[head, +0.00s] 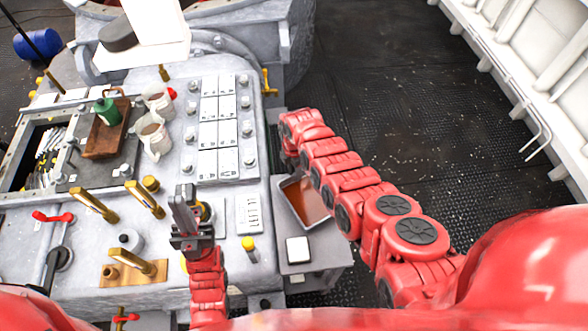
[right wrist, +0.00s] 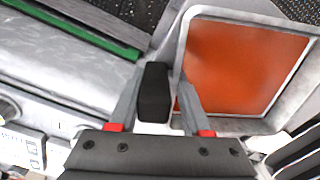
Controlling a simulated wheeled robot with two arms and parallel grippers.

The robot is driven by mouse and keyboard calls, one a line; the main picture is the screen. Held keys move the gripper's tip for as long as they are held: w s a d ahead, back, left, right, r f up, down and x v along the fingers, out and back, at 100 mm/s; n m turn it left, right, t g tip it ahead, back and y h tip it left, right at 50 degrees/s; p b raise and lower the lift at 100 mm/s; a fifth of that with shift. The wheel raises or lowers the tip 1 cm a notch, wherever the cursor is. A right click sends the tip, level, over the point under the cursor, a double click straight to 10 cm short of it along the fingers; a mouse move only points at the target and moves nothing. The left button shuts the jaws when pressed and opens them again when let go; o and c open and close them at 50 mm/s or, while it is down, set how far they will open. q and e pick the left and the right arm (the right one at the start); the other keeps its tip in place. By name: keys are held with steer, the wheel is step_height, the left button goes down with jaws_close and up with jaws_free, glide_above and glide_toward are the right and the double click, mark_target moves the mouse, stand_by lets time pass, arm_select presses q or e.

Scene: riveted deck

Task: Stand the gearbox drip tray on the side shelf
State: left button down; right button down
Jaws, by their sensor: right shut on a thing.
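The gearbox drip tray (head: 304,201) is a grey, shallow rectangular tray with red-brown liquid in it. It is at the right side of the grey machine, partly behind my right arm in the head view. The tray fills the upper right of the right wrist view (right wrist: 245,65). My right gripper (right wrist: 160,75) is shut on the tray's near wall. In the head view my right arm hides this gripper. The side shelf (head: 325,262) is the grey ledge beside the machine. I cannot tell whether the tray touches it. My left gripper (head: 187,215) is over the machine top; its jaws are unclear.
A small white-topped box (head: 298,250) stands on the shelf just below the tray. The dark deck (head: 400,120) at right is open.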

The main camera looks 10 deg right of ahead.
steer(key=shift+f, duration=0.1)
steer(key=shift+c, duration=1.8)
jaws_free()
steer(key=shift+r, duration=0.2)
steer(key=shift+w+a+r, duration=0.1)
steer(key=shift+w+r, duration=0.05)
steer(key=shift+r, duration=0.35)
step_height(320, 180, up, 11)
steer(key=shift+f+b, duration=0.1)
steer(key=shift+b, duration=0.65)
